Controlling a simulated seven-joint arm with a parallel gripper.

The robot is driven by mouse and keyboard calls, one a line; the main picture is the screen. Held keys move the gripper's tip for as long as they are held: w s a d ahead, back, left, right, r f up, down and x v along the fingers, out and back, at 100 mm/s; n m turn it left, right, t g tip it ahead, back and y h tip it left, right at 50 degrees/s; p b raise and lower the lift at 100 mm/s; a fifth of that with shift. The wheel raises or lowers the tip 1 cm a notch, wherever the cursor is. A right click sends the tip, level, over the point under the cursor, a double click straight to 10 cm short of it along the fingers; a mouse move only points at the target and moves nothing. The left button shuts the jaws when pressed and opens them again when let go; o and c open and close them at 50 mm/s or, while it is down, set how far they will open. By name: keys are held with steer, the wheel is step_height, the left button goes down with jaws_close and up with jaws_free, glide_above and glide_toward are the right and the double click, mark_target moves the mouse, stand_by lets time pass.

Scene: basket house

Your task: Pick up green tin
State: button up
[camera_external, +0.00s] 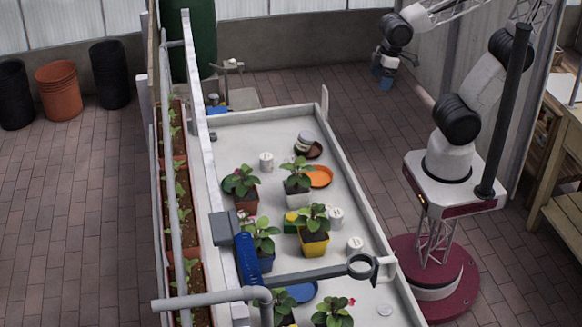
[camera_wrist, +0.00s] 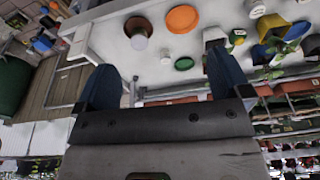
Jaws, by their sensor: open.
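My gripper (camera_external: 382,77) is raised beyond the far right corner of the white table (camera_external: 235,135) in the external view, apart from everything on it. In the wrist view its blue fingers stand wide apart with nothing between them (camera_wrist: 162,85). A small green and yellow item (camera_external: 291,222) sits among the potted plants mid-table; I cannot tell whether it is a tin. I cannot tell which is the green tin.
Several potted plants, such as one in a yellow pot (camera_external: 314,243), crowd the table. A grey pipe with a ring (camera_external: 361,266) crosses the near part. The far left tabletop is clear.

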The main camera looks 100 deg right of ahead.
steer(key=w+d+f+m, duration=0.45)
steer(key=w+f, duration=0.35)
steer(key=w, duration=0.5)
steer(key=m+g, duration=0.2)
steer(key=m, duration=0.1)
glide_above(306, 133)
steer(key=shift+y, duration=0.4)
steer(key=f, duration=1.4)
steer(key=shift+s+f, duration=0.2)
steer(key=shift+s, duration=0.05)
steer(key=shift+w+d+f+m, duration=0.2)
steer(key=shift+w+f+m, duration=0.05)
steer(key=shift+f, duration=0.2)
steer(key=shift+a+f, duration=0.1)
steer(key=shift+f, duration=1.2)
steer(key=shift+f, duration=0.1)
steer(key=shift+w+a+f, duration=0.1)
steer(key=shift+a+f, duration=0.05)
steer(key=shift+f, duration=1.1)
steer(key=shift+a+f, duration=0.1)
steer(key=shift+f, duration=1.15)
